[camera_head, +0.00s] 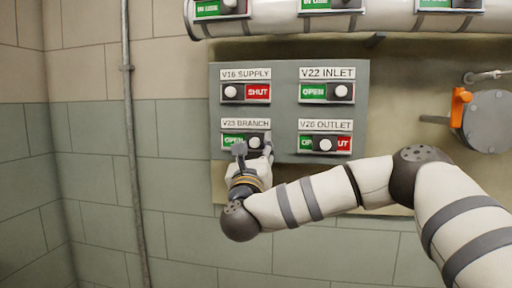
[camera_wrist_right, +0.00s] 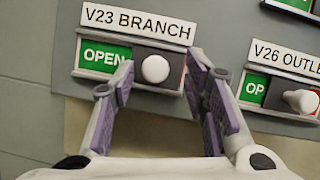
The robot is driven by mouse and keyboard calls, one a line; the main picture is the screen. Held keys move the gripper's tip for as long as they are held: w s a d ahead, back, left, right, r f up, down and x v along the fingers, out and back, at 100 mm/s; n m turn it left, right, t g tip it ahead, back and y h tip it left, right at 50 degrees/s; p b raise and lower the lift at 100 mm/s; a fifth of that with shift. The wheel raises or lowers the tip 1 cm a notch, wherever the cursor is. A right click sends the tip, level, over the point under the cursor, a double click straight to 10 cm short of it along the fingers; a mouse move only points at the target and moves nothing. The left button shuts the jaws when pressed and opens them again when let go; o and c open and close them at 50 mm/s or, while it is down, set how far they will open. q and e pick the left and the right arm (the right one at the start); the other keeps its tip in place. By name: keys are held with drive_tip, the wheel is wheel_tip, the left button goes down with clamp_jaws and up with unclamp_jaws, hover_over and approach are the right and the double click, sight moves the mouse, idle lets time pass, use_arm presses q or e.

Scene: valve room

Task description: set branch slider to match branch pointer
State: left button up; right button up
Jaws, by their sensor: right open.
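The branch slider (camera_head: 255,142), under the label V23 BRANCH, has a white knob on a dark plate; it also shows in the right wrist view (camera_wrist_right: 155,69). Green OPEN shows left of the knob, and a little red shows at the right end, partly behind a finger. My right gripper (camera_head: 253,151) is open in front of it; in the wrist view its fingers (camera_wrist_right: 160,78) stand either side of the knob, apart from it in the picture. Contact with the plate cannot be told. I cannot identify a branch pointer. My left gripper is not in view.
The grey panel (camera_head: 285,112) also bears V16 SUPPLY (camera_head: 246,92) showing SHUT, V22 INLET (camera_head: 326,92) showing OPEN, and V26 OUTLET (camera_head: 325,144) showing green and red. A pipe (camera_head: 390,25) with IN USE tags runs above. An orange handle (camera_head: 460,106) is at right.

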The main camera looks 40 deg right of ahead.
drive_tip(key=v, duration=0.6)
drive_tip(key=shift+s, duration=0.25)
drive_tip(key=shift+a+f, duration=0.15)
